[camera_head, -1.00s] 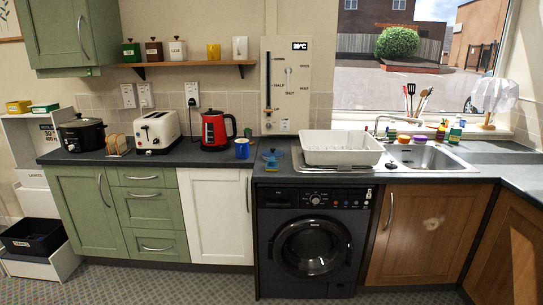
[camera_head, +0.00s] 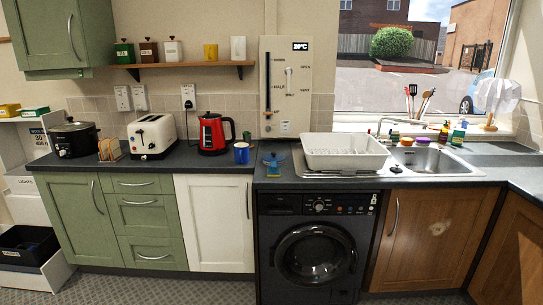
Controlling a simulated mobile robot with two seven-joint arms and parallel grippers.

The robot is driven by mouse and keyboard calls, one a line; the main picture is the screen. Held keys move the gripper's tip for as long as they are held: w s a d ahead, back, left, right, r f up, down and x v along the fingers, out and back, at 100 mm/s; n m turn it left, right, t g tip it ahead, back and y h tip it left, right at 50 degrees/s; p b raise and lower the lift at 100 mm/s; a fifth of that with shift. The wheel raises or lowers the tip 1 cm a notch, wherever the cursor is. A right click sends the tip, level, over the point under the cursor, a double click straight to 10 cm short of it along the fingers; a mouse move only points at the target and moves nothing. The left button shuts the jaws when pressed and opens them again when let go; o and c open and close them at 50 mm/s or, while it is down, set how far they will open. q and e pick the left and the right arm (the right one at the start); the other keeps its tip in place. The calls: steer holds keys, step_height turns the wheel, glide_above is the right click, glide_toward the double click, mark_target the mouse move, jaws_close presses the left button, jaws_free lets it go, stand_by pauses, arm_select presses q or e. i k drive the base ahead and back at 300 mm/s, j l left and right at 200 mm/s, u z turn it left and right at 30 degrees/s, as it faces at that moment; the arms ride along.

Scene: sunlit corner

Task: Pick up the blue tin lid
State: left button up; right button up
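A small blue object with a knob-like top (camera_head: 273,160), which looks like the blue tin lid, is on the dark worktop (camera_head: 222,160) left of the white dish rack. It is too small to tell whether it lies flat or rests on something. A blue mug (camera_head: 241,153) stands to its left, near the red kettle. Neither of my grippers is in view.
A white dish rack (camera_head: 344,152) stands right of the lid, beside the sink (camera_head: 425,160). A red kettle (camera_head: 213,134), a cream toaster (camera_head: 153,136) and a black slow cooker (camera_head: 74,141) stand along the left worktop. Floor shows before the cabinets.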

mark_target(273, 156)
steer(key=i+j+z, duration=0.15)
steer(key=i+j, duration=1.4)
steer(key=i, duration=0.1)
